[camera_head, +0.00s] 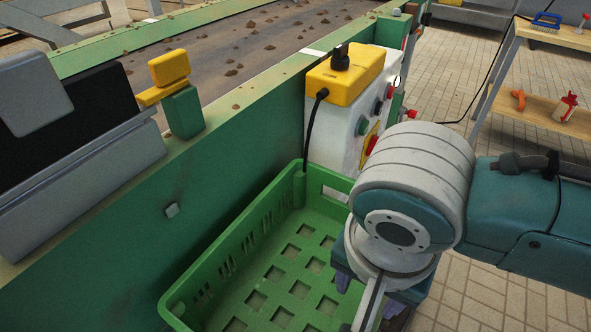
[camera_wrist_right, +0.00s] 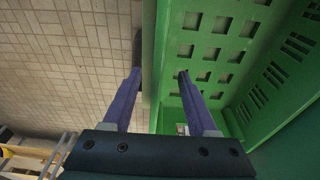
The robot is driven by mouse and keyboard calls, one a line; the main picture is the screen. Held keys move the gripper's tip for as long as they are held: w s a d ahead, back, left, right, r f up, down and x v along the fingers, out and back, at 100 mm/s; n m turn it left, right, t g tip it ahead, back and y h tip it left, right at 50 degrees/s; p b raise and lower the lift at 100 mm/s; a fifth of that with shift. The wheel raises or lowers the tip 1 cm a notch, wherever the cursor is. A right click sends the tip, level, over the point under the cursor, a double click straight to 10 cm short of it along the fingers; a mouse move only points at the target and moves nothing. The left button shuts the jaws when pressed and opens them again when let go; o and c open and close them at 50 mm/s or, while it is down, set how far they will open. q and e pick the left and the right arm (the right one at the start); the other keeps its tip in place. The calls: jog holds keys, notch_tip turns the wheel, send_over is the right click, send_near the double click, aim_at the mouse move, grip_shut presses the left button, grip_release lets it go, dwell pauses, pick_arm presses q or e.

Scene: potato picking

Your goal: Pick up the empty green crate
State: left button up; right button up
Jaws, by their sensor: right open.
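The green crate (camera_head: 186,300) stands at the bottom middle of the head view, beside the green side of the machine. It is empty, with square holes in its floor. My right gripper (camera_head: 366,300) is at the crate's right side, partly hidden by my own wrist. In the right wrist view its two purple fingers (camera_wrist_right: 159,73) are apart with nothing gripped. One finger is over the tiled floor and the other over the inside of the crate (camera_wrist_right: 210,35), with the crate's side wall between them. Contact cannot be told. My left gripper is not in view.
A white control box (camera_head: 345,125) with a yellow top and buttons stands just behind the crate. A conveyor (camera_head: 230,65) with soil clods runs behind. A wooden shelf (camera_head: 545,110) with tools is at upper right. Tiled floor (camera_head: 465,285) is clear at lower right.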

jog(key=shift+w+f, duration=0.1)
jog(key=shift+f, duration=0.85)
jog(key=shift+c, duration=0.3)
grip_shut()
jog(key=shift+d, duration=0.1)
